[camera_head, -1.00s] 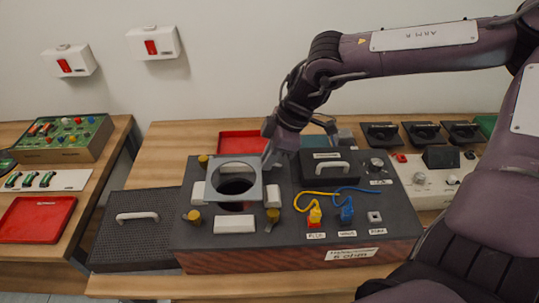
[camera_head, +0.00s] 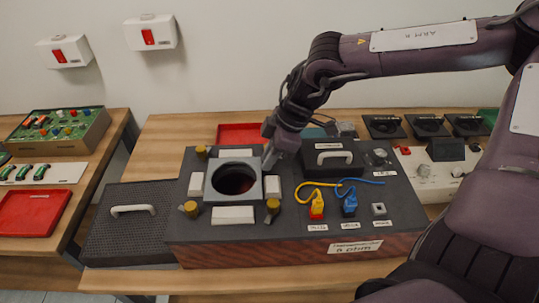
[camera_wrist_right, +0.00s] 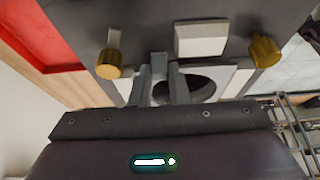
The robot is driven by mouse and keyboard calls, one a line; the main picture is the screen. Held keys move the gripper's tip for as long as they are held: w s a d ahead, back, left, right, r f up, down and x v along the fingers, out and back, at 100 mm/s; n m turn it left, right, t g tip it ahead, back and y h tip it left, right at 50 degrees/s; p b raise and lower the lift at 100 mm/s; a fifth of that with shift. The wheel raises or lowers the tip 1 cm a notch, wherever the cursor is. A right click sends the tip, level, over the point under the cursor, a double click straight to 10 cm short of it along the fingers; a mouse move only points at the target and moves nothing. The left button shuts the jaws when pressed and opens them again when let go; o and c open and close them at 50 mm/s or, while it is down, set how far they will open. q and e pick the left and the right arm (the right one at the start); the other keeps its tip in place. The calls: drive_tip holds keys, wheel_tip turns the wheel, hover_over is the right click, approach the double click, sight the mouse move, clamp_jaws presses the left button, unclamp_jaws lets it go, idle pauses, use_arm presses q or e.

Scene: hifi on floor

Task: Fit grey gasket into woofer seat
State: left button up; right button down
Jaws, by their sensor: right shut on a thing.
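The grey gasket (camera_head: 234,202) is a square plate with a round opening. It lies flat over, or just above, the woofer seat on the dark speaker cabinet (camera_head: 290,248). The dark woofer hole (camera_head: 236,180) shows through its opening. I cannot tell whether the gasket touches the seat. My right gripper (camera_head: 270,155) is shut on the gasket's far right edge. In the right wrist view its two fingers (camera_wrist_right: 161,82) reach toward the hole, and the gripper body hides part of the gasket. My left gripper is not in view.
White blocks (camera_head: 233,215) and brass clamps (camera_head: 273,206) surround the seat. Yellow and blue plugs (camera_head: 317,207) with cables stand to the right, near a black handled panel (camera_head: 334,162). A dark perforated grille (camera_head: 125,235) lies left. A red tray (camera_head: 241,134) is behind.

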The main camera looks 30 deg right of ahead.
drive_tip(key=shift+f+b, duration=0.8)
drive_tip(key=shift+f, duration=0.15)
drive_tip(key=c, duration=1.3)
unclamp_jaws()
drive_tip(key=shift+d+f, duration=0.1)
drive_tip(key=shift+f, duration=0.05)
drive_tip(key=shift+s, duration=0.1)
